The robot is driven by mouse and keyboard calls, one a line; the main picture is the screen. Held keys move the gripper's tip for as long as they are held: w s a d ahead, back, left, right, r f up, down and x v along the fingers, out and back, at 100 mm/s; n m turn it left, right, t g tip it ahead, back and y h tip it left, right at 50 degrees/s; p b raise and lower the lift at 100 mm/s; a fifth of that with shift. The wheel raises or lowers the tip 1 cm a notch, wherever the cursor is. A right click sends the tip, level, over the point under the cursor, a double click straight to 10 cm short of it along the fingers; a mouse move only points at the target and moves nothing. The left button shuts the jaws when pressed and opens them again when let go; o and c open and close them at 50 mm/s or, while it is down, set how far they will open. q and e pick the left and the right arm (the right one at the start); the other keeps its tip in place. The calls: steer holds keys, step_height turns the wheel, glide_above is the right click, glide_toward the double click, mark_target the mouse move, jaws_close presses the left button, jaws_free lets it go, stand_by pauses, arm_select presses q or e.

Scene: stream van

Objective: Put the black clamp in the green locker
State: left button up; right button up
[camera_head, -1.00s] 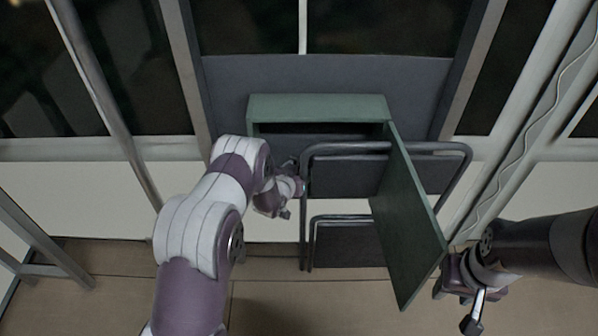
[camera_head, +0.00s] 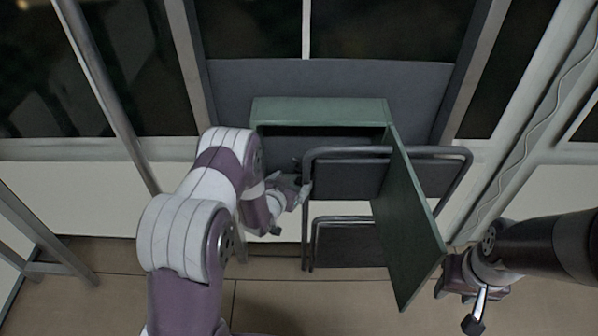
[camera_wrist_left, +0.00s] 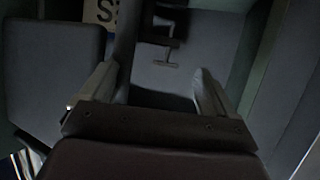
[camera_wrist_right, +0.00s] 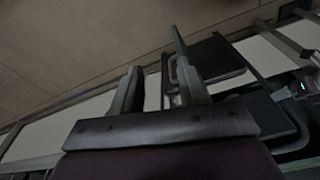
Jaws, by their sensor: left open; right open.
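The green locker (camera_head: 318,111) is at the back centre, with its door (camera_head: 412,215) swung open toward me on the right. My left gripper (camera_head: 300,188) is just in front of the locker's lower left, partly beside the chair frame. In the left wrist view its two fingers (camera_wrist_left: 158,90) are apart with nothing between the tips. Beyond them a dark piece with a small T-shaped bar, apparently the black clamp (camera_wrist_left: 160,32), rests on a grey surface between greenish walls, seemingly inside the locker. My right gripper (camera_head: 474,312) is open and empty at the lower right, near the door's lower edge.
Black folding chairs with tubular frames (camera_head: 340,233) stand below and in front of the locker, close to my left gripper. A grey panel (camera_head: 228,85) is behind the locker. Metal posts (camera_head: 122,110) stand on either side. The tiled floor at lower centre is clear.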

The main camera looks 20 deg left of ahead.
arm_select(q)
steer(key=s+d+r+g, duration=0.1)
steer(key=s+r+g, duration=0.3)
steer(key=s, duration=0.5)
steer(key=s+r+g+y, duration=0.1)
steer(key=s+r+g, duration=0.3)
steer(key=s, duration=0.5)
steer(key=s+d+r+n+g, duration=0.1)
steer(key=s+r+g, duration=0.3)
steer(key=s+r, duration=0.4)
steer(key=shift+s+d+y, duration=0.3)
steer(key=shift+s+d, duration=0.05)
steer(key=shift+s, duration=0.5)
